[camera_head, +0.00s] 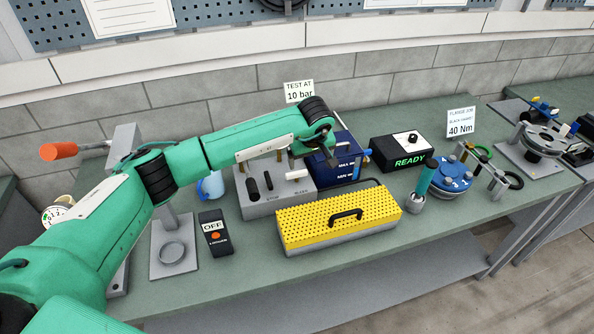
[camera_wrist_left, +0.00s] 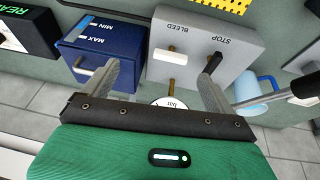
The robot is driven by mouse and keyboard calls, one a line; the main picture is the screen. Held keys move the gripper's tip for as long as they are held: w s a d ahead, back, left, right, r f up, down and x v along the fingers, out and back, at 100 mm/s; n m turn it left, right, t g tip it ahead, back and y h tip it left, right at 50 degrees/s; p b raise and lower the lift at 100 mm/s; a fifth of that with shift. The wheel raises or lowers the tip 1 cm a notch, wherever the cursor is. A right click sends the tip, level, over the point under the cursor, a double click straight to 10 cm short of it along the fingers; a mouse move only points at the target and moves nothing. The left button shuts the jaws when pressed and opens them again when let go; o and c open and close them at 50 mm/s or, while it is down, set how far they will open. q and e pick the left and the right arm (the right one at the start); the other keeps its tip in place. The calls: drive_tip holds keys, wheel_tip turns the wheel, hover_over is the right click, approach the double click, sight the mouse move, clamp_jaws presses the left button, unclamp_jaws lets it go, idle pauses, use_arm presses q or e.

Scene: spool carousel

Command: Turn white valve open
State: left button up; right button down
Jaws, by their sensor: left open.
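The white valve lever (camera_wrist_left: 171,57) sits on a grey block (camera_wrist_left: 203,40) beside the word BLEED, with a brass stem at it. In the wrist view it lies crosswise, beyond and between my fingertips. The lever also shows in the head view (camera_head: 297,174) on the grey block's right part, just below my gripper. My left gripper (camera_wrist_left: 163,80) is open and empty; its fingers point towards the block, apart from the white lever as far as I can tell. In the head view the arm partly hides the block's back. My right gripper is not in view.
A black lever (camera_wrist_left: 213,60) stands by STOP on the same block, close to one finger. A blue box (camera_wrist_left: 100,42) marked MIN and MAX is beside it. A yellow perforated cover (camera_head: 338,218) lies in front. A blue mug (camera_head: 212,186) stands to the left.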

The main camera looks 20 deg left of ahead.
sight(297, 172)
use_arm(q)
drive_tip(key=shift+y, duration=0.6)
drive_tip(key=a+b+x, duration=0.1)
drive_tip(key=b+x, duration=0.1)
drive_tip(key=x, duration=0.2)
drive_tip(key=b+x, duration=0.2)
drive_tip(key=x, duration=0.2)
drive_tip(key=w+a+r+b+x, duration=0.1)
drive_tip(key=b+x, duration=0.1)
drive_tip(key=x, duration=0.2)
drive_tip(key=shift+a+b, duration=0.25)
drive_tip(key=shift+b, duration=0.1)
drive_tip(key=shift+b+x, duration=0.4)
drive_tip(key=shift+x, duration=0.4)
drive_tip(key=shift+a, duration=0.1)
